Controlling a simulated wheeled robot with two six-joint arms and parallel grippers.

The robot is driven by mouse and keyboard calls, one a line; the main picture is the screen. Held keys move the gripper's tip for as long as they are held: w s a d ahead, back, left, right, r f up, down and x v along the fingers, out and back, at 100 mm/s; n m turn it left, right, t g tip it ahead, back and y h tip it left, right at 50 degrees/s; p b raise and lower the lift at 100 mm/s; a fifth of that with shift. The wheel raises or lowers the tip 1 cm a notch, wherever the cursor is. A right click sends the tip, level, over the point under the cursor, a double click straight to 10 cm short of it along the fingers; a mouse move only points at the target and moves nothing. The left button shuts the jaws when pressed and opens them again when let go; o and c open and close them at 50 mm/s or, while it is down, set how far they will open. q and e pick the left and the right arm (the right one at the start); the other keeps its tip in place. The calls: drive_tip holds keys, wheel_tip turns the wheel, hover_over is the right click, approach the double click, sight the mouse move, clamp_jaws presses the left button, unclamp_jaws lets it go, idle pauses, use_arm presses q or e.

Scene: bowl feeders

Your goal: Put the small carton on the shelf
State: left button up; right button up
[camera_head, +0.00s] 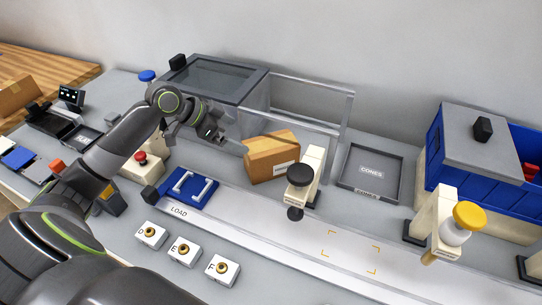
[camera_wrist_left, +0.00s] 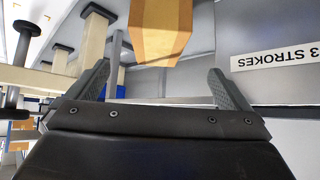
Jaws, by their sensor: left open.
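A brown carton (camera_head: 265,160) with a white label sits tilted beside the clear-walled bin, left of the black-knobbed post. In the left wrist view the carton (camera_wrist_left: 160,30) is just beyond the fingertips, roughly between them in the picture. My left gripper (camera_head: 213,136) is open and empty, a short way left of the carton; its two spread fingers also show in the left wrist view (camera_wrist_left: 163,85). I cannot tell for certain which surface is the shelf; a clear frame (camera_head: 315,90) stands behind the carton. My right gripper is not visible.
A grey tray marked CONES (camera_head: 371,168) and a blue bin (camera_head: 436,140) stand to the right. A black-knobbed post (camera_head: 313,165) is close to the carton. A blue tray (camera_head: 187,188) lies in front of my left gripper. Another cardboard box (camera_head: 17,97) is far left.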

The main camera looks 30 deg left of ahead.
sight(262, 145)
use_arm(q)
drive_tip(key=p+x, duration=0.1)
drive_tip(key=x, duration=0.7)
drive_tip(key=shift+w+d+f, duration=0.25)
drive_tip(key=shift+d+f, duration=0.05)
drive_tip(key=shift+d, duration=0.05)
drive_tip(key=p+x, duration=0.1)
drive_tip(key=x, duration=0.3)
drive_tip(key=shift+d+f, duration=0.1)
drive_tip(key=c, duration=1.1)
drive_tip(key=shift+c, duration=1.2)
